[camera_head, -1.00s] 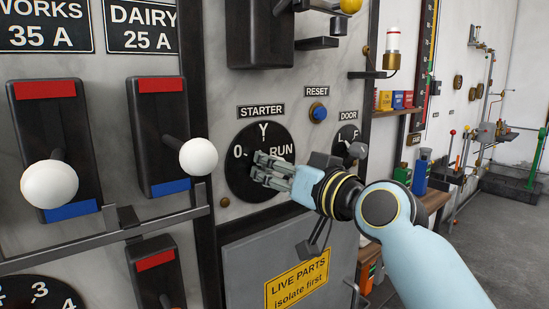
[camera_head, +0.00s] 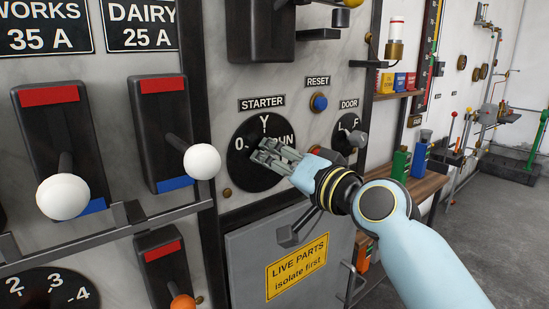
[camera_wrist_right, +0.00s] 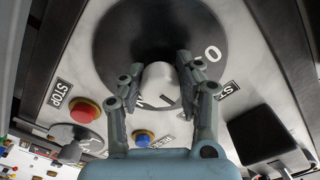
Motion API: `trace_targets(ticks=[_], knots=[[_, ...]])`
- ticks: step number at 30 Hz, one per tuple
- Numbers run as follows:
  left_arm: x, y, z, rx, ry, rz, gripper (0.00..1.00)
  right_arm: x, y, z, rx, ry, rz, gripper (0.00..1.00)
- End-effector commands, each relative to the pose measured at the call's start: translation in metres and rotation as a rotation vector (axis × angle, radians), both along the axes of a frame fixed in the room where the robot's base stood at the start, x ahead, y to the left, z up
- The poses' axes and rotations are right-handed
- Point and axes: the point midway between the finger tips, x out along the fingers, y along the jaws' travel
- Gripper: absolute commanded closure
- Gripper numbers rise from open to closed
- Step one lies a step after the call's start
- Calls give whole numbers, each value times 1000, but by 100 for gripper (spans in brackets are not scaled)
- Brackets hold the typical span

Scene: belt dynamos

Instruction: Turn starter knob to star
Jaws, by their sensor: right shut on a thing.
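The starter dial (camera_head: 243,172) is a round black plate under the STARTER label (camera_head: 262,104). It carries 0 at left, Y at top and RUN at right. My right gripper (camera_head: 262,153) is at the dial's middle and partly covers RUN. In the right wrist view the pale starter knob (camera_wrist_right: 160,84) sits between the fingers of my right gripper (camera_wrist_right: 157,80), which is shut on it. A dark line shows on the knob's face. In the head view the fingers largely hide the knob, so its pointing is hard to tell. My left gripper is not in view.
A blue reset button (camera_head: 319,102) and a door knob (camera_head: 351,137) are right of the dial. A grey cabinet (camera_head: 245,260) with a yellow sign (camera_head: 297,267) is below. White-balled levers (camera_head: 201,162) stick out at left.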

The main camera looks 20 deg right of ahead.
Motion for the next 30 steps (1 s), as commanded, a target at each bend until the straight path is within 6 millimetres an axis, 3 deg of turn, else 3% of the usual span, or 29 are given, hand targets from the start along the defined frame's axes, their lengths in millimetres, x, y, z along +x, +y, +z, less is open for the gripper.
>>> trace_targets(ticks=[9,10,15,25,30], knots=[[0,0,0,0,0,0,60,0,0,0,0,0,0,98],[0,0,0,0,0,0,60,0,0,0,0,0,0,62],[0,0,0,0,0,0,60,0,0,0,-1,0,0,42],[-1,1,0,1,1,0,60,-4,-2,-1,-2,1,0,42],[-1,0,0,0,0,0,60,-31,-11,-1,-4,2,1,42]])
